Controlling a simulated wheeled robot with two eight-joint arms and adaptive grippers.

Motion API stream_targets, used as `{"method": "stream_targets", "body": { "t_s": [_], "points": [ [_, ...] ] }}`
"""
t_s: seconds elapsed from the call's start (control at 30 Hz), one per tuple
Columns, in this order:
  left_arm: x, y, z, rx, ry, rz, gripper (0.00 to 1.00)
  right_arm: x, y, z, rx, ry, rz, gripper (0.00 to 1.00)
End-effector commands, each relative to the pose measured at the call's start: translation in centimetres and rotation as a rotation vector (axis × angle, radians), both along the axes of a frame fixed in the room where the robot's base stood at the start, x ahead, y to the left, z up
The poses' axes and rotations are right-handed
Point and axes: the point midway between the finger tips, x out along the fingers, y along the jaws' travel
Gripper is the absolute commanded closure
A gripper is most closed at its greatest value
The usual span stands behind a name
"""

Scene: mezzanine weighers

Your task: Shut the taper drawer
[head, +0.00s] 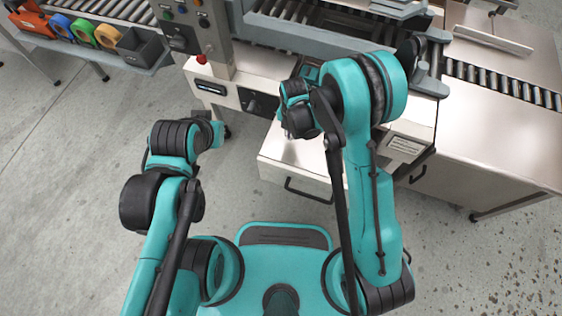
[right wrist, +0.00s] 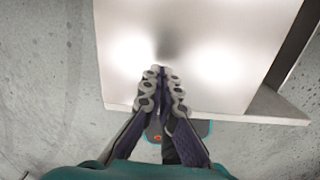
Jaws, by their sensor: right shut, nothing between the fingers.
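The taper drawer (head: 276,168) is a pale metal drawer with a dark bar handle (head: 308,191). In the head view it stands out from the front of the machine, below and in front of its control panel. My right gripper (head: 297,132) is over the drawer, partly hidden by its own wrist. In the right wrist view its fingers (right wrist: 161,72) are shut and empty, with the tips at or close to a plain pale metal surface (right wrist: 215,35); I cannot tell whether they touch. My left gripper (head: 213,134) is off to the left above the floor, its fingers not clear.
A control post (head: 213,35) with a red button rises behind left. A roller conveyor (head: 500,85) runs along a steel cabinet on the right. A rack (head: 75,45) with tape rolls and a dark bin stands at far left. The floor (head: 80,190) at left is clear.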

Motion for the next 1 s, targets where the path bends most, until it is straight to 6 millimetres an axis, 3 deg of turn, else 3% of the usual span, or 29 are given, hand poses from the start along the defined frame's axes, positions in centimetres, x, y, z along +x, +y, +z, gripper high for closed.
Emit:
{"method": "stream_targets", "body": {
  "t_s": [0.03, 0.1, 0.23, 0.33, 0.47, 0.83, 1.0],
  "points": [
    [0.0, 0.0, 0.6, 0.000, 0.000, 0.000, 1.00, -3.4, 1.0, 1.5, 0.029, 0.090, 0.025, 1.00],
    [0.0, 0.0, 0.9, 0.000, 0.000, 0.000, 1.00, -7.2, 2.1, 2.9, 0.063, 0.198, 0.057, 1.00],
    [0.0, 0.0, 1.0, 0.000, 0.000, 0.000, 1.00, -11.0, 2.9, 4.4, 0.097, 0.308, 0.095, 1.00],
    [0.0, 0.0, 0.7, 0.000, 0.000, 0.000, 1.00, -11.8, 3.1, 4.0, 0.102, 0.329, 0.104, 1.00],
    [0.0, 0.0, -0.3, 0.000, 0.000, 0.000, 1.00, -12.4, 3.2, 2.1, 0.102, 0.328, 0.104, 1.00],
    [0.0, 0.0, -3.8, 0.000, 0.000, 0.000, 1.00, -14.7, 4.0, -5.4, 0.102, 0.324, 0.102, 1.00],
    [0.0, 0.0, -4.4, 0.000, 0.000, 0.000, 1.00, -12.1, 3.1, -5.1, 0.102, 0.324, 0.098, 1.00]
  ]
}}
